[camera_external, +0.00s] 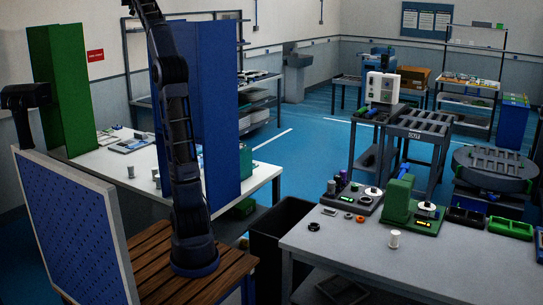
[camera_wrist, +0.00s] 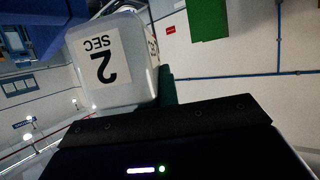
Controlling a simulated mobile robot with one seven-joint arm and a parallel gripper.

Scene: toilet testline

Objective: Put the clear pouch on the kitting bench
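My gripper's dark body (camera_wrist: 165,135) fills the bottom of the wrist view, with a small lit bar and a green light. Its fingertips cannot be made out. Close in front of it is a pale, glossy, rounded block (camera_wrist: 143,92) with a white label reading "2 SEC" upside down. I cannot tell whether this is the clear pouch, or whether fingers grip it. In the external view my arm rises out of the top of the picture, so its gripper is hidden there. I cannot identify the pouch there. A grey bench (camera_external: 470,280) stands at front right; nothing visible names it the kitting bench.
A white table (camera_external: 95,180) with small parts stands behind my arm. A tall blue panel (camera_external: 215,110) and a green panel (camera_external: 58,90) rise beside it. A black bin (camera_external: 275,235) stands between table and bench. The grey bench's front top is mostly bare.

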